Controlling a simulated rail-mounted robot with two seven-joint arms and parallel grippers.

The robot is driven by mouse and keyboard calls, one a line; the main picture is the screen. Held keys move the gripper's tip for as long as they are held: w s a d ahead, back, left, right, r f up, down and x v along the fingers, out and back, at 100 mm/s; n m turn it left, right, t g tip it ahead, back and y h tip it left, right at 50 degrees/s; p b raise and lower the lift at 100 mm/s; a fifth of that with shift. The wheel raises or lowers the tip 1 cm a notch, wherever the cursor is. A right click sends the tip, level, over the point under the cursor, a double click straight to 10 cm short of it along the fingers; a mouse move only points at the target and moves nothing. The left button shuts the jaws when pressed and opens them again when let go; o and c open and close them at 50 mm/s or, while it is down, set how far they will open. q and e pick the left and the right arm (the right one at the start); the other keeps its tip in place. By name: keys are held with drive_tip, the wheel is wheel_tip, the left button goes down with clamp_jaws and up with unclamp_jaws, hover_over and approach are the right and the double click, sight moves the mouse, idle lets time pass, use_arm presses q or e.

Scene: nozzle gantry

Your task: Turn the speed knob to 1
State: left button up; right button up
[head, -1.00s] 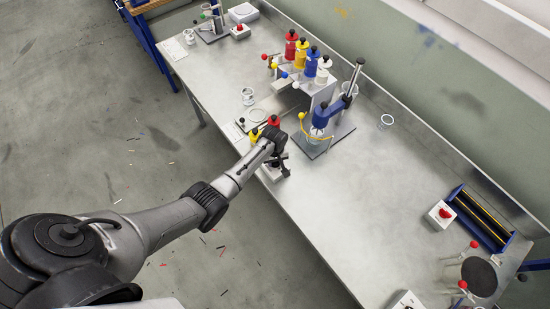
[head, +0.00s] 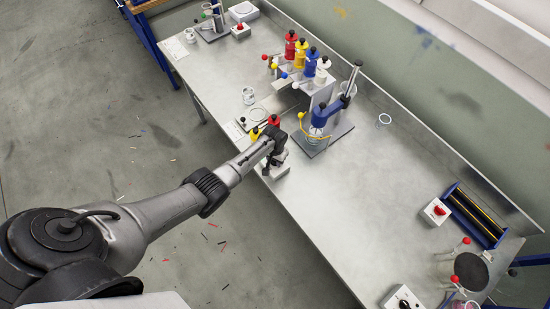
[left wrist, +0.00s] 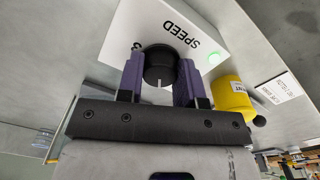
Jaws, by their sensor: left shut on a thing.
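A white pointer line shows on the knob's side facing the wrist. Only part of one scale mark shows beside the knob; I cannot read the setting. In the head view my left gripper (head: 275,160) is at the table's front edge, partly covering the speed box (head: 280,168). My right gripper is not in view.
Yellow (head: 255,133) and red (head: 274,121) bottles stand close to the left gripper. A bottle rack (head: 318,92) stands farther back. The table's middle right is clear, with a red-knob box (head: 435,211) beyond.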

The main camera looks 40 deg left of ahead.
use_arm(q)
drive_tip(key=shift+m, duration=0.3)
drive_tip(key=o, duration=0.9)
drive_tip(key=shift+r, duration=0.3)
wheel_tip(320, 180, up, 13)
drive_tip(key=shift+a+r+p, duration=0.1)
drive_tip(key=shift+a+p, duration=0.05)
drive_tip(key=shift+p, duration=0.9)
